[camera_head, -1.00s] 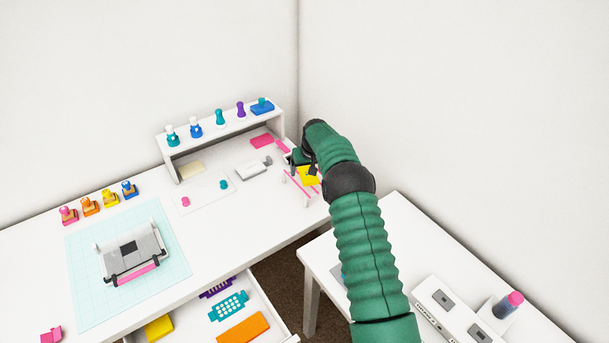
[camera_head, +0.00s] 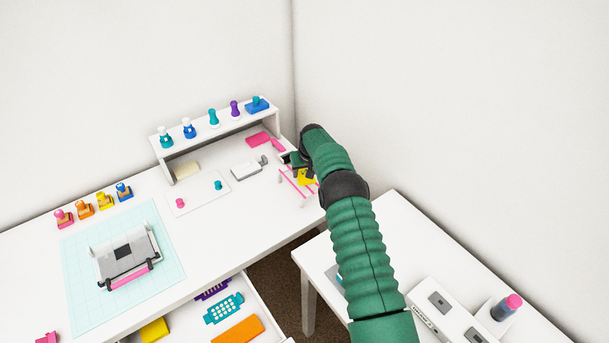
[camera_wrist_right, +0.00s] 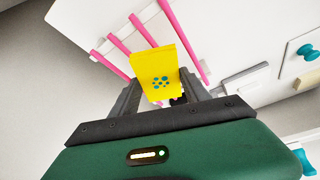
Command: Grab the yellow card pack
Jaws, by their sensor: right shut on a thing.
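The yellow card pack (camera_wrist_right: 156,70), marked with teal dots, is between the fingers of my right gripper (camera_wrist_right: 160,95) in the right wrist view. The gripper is shut on it. In the head view my right gripper (camera_head: 299,164) is over the right end of the white desk, and the yellow pack (camera_head: 307,177) shows just below it, partly hidden by the arm. The pack is at a rack with pink bars (camera_wrist_right: 182,40), which also shows in the head view (camera_head: 298,187). I cannot tell whether the pack still touches the rack. My left gripper is not in view.
A white shelf (camera_head: 222,130) with several stampers stands left of the gripper. A grey tool (camera_head: 246,170) and a pink piece (camera_head: 260,139) lie close by. An open drawer (camera_head: 262,305) holds coloured items. A white side table (camera_head: 400,225) is at the right.

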